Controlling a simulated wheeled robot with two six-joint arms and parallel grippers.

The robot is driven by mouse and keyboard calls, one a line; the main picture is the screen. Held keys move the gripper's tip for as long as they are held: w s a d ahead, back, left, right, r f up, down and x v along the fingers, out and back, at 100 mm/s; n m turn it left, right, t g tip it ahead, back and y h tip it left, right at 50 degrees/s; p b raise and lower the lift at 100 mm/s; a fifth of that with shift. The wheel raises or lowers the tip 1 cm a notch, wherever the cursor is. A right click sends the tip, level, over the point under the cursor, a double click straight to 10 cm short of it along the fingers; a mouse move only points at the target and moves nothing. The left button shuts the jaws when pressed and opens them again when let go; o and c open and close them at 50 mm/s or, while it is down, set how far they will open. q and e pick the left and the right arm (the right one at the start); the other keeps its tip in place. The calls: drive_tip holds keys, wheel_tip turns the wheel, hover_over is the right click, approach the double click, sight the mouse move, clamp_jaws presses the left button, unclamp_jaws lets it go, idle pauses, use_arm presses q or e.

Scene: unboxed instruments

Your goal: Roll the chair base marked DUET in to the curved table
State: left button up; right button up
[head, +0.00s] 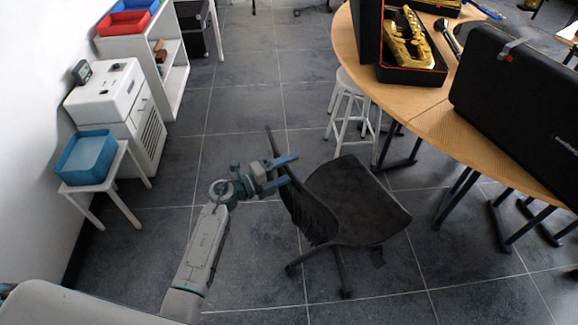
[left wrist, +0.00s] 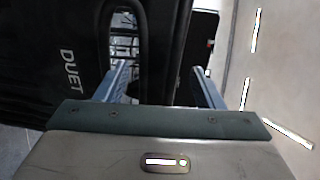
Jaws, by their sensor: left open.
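The dark chair (head: 355,200) stands on the tiled floor in front of the curved wooden table (head: 455,128), with its seat toward the table and its back toward my left arm. In the left wrist view the word DUET shows on the dark chair (left wrist: 65,50). My left gripper (head: 284,172) is open at the chair's backrest. In the left wrist view its two blue fingers (left wrist: 165,85) stand apart with a dark upright part of the chair between them. I cannot tell whether they touch it. My right gripper is not in view.
A white stool (head: 350,105) stands under the table edge, beyond the chair. Black table legs (head: 462,195) stand right of the chair. A small side table with a blue bin (head: 86,157) and a white cabinet (head: 118,112) line the left wall. Floor left of the chair is clear.

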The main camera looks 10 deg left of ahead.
use_arm(q)
drive_tip(key=shift+x, duration=0.8)
clamp_jaws()
drive_tip(key=shift+s+f, duration=0.1)
drive_tip(key=shift+f, duration=0.1)
